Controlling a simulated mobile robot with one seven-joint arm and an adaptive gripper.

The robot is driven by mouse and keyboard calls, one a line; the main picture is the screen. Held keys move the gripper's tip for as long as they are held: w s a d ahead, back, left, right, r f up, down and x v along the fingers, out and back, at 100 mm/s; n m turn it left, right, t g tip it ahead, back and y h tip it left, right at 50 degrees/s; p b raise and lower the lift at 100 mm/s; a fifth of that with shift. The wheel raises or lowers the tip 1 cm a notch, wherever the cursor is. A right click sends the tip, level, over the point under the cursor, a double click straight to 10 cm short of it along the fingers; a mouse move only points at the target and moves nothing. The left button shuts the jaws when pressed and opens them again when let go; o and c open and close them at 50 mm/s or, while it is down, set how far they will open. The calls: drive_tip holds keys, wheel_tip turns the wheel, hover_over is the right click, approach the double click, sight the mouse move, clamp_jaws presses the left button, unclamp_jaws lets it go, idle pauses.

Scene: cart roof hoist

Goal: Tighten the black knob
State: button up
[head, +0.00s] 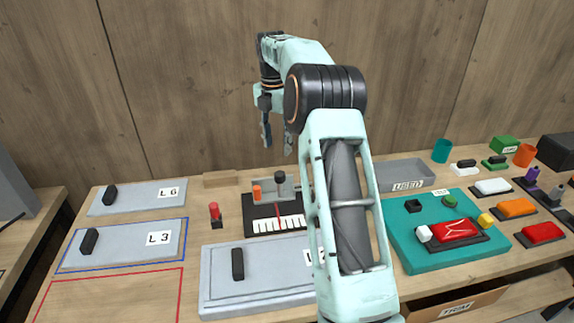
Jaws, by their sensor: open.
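A small black knob (279,176) sits on a grey block (290,189) at the back of a dark base with a white scale and a red needle (278,223). An orange cylinder (257,192) stands left of the block. My gripper (277,145) points down, open and with nothing seen between its fingers. In the picture it hangs just above the knob, apart from it. My arm covers the right side of this device.
A red-topped peg (215,213) stands left of the device. Grey plates with black handles, labelled L 6 (140,200) and L 3 (125,248), lie at left; another (262,285) lies in front. A grey USED tray (402,173) and teal board (425,265) are at right.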

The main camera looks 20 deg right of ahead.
sight(280, 173)
drive_tip(key=shift+n+y, duration=0.3)
drive_tip(key=shift+n, duration=0.1)
drive_tip(key=f, duration=1.1)
drive_tip(key=shift+s+d+f, duration=0.1)
drive_tip(key=shift+d+f, duration=0.1)
drive_tip(key=shift+f, duration=0.2)
drive_tip(key=shift+c, duration=0.3)
drive_tip(key=c, duration=1.1)
